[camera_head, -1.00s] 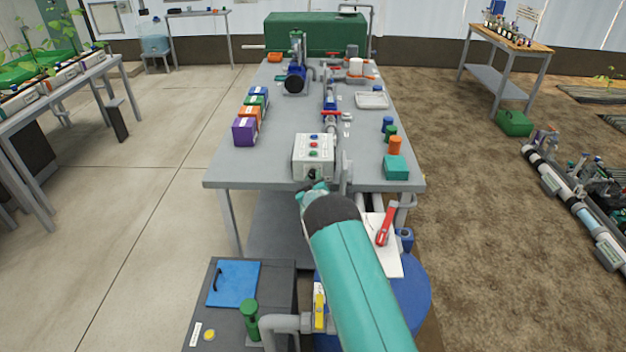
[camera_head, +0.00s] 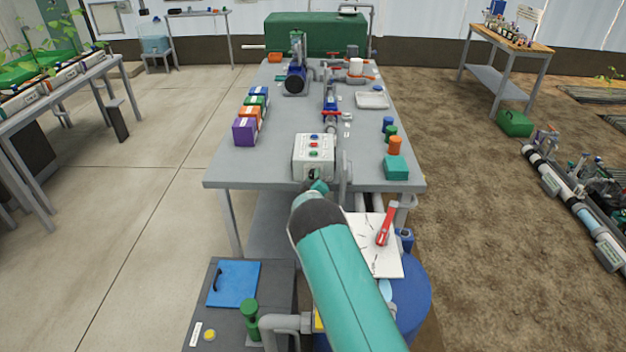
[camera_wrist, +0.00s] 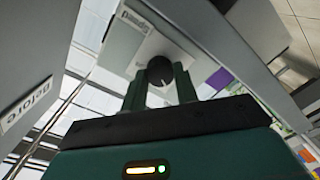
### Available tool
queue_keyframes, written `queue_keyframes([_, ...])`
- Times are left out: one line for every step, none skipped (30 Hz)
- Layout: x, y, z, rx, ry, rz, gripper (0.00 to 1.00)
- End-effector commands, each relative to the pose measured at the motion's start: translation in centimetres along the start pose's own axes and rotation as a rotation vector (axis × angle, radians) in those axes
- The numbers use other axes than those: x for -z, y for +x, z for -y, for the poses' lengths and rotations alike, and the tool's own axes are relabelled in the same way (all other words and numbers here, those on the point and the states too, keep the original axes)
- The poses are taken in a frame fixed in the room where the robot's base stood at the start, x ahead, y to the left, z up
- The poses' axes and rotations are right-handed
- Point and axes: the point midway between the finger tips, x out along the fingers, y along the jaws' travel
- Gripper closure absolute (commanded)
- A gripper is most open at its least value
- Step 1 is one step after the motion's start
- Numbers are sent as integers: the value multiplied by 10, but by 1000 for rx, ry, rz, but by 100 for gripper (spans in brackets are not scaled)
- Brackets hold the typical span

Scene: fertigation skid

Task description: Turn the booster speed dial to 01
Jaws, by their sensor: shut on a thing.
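The booster speed dial (camera_wrist: 158,66) is a dark round knob with a white pointer line, on the light face of a control box. My gripper (camera_wrist: 165,78) has its two green fingers on either side of the knob and is shut on it. The pointer line runs toward the lower part of the knob in the wrist view. The scale numbers cannot be read. In the head view, the white control box (camera_head: 314,152) with coloured buttons on top stands at the table's near edge. My arm's end reaches its near face and mostly hides the gripper there.
The grey table (camera_head: 275,165) carries coloured boxes (camera_head: 245,131) at left and a teal block (camera_head: 396,168) at right. Below are a blue barrel (camera_head: 420,300), a white board with a red handle (camera_head: 386,225), and a grey pipe (camera_head: 285,324). Floor at left is clear.

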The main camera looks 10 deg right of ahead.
Motion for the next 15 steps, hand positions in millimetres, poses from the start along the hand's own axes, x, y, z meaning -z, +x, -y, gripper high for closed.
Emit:
queue_keyframes([-2,-1,1,2,-2,3,67])
queue_keyframes([-2,-1,1,2,-1,3,61])
queue_keyframes([-2,-1,1,2,-1,3,53])
queue_keyframes([-2,-1,1,2,-1,3,49])
queue_keyframes([-2,-1,1,2,-1,2,49])
queue_keyframes([-1,0,1,1,-1,2,49])
queue_keyframes([-1,0,1,1,-1,2,49])
queue_keyframes([-1,0,0,1,-1,2,49])
queue_keyframes([-1,0,0,1,0,1,49])
queue_keyframes([-1,0,0,1,0,1,49])
queue_keyframes([-1,0,0,1,0,1,49])
queue_keyframes([-1,0,0,1,0,1,49])
queue_keyframes([-1,-1,0,1,0,1,49])
queue_keyframes([-1,-2,0,1,0,1,49])
queue_keyframes([-1,-4,0,1,0,1,49])
